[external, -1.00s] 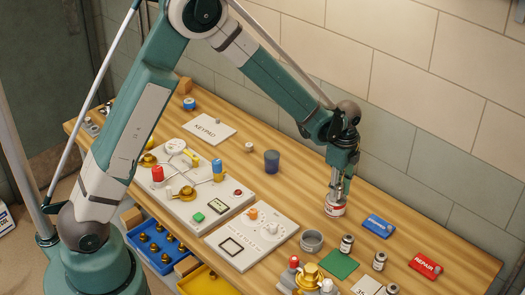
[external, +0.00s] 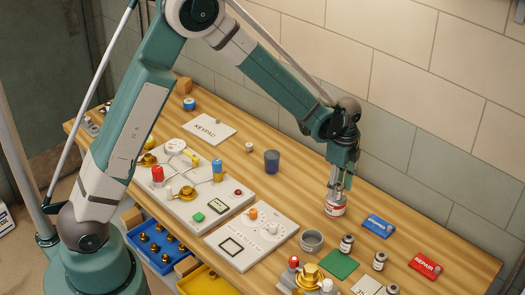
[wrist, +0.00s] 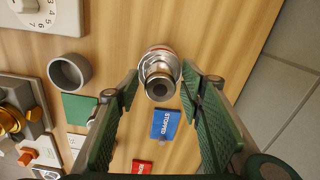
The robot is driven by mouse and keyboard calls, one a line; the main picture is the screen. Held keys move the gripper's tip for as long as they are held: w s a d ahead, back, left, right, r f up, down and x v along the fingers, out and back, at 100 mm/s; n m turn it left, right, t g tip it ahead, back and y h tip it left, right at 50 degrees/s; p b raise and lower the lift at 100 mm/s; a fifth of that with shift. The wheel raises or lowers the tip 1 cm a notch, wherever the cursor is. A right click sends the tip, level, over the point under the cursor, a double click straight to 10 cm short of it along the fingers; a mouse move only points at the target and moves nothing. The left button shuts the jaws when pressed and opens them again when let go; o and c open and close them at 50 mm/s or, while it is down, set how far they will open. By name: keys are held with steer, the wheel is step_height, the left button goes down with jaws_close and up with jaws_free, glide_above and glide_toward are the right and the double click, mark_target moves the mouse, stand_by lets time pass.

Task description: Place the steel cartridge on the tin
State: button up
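The tin (external: 335,209), white and red, stands on the wooden bench below my gripper. In the wrist view only its round metal top (wrist: 152,54) with a red rim shows. The steel cartridge (wrist: 160,84), a small silver cylinder with a dark hollow end, stands upright over the tin's top and appears to rest on it. It also shows in the external view (external: 334,191), partly covered by my gripper. My gripper (wrist: 160,76) is open, with green pads on either side of the cartridge and clear gaps to it. In the external view my gripper (external: 341,182) is right above the tin.
A grey ring-shaped cup (external: 311,241), a green mat (external: 339,265) and small canisters (external: 379,261) stand nearby in front. A blue tag (external: 378,226) and a red REPAIR tag (external: 425,266) lie right. A dark blue cup (external: 271,161) stands left. Bench behind the tin is clear.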

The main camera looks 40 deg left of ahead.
mark_target(338, 185)
step_height(338, 185, up, 11)
steer(key=shift+r, duration=0.1)
stand_by(0.5)
stand_by(0.6)
steer(key=s+a+r+n+t, duration=0.3)
steer(key=s+a+r+n, duration=0.4)
steer(key=s+a+r, duration=0.7)
steer(key=s+a+r+n+t, duration=0.1)
steer(key=s+a+n+t, duration=0.1)
steer(key=s, duration=0.9)
steer(key=s+a+r+n+t, duration=0.1)
steer(key=s+a+n, duration=0.4)
steer(key=s, duration=0.5)
steer(key=shift+s+r+n+t, duration=0.15)
steer(key=shift+s+n+t, duration=0.35)
steer(key=shift+n, duration=0.6)
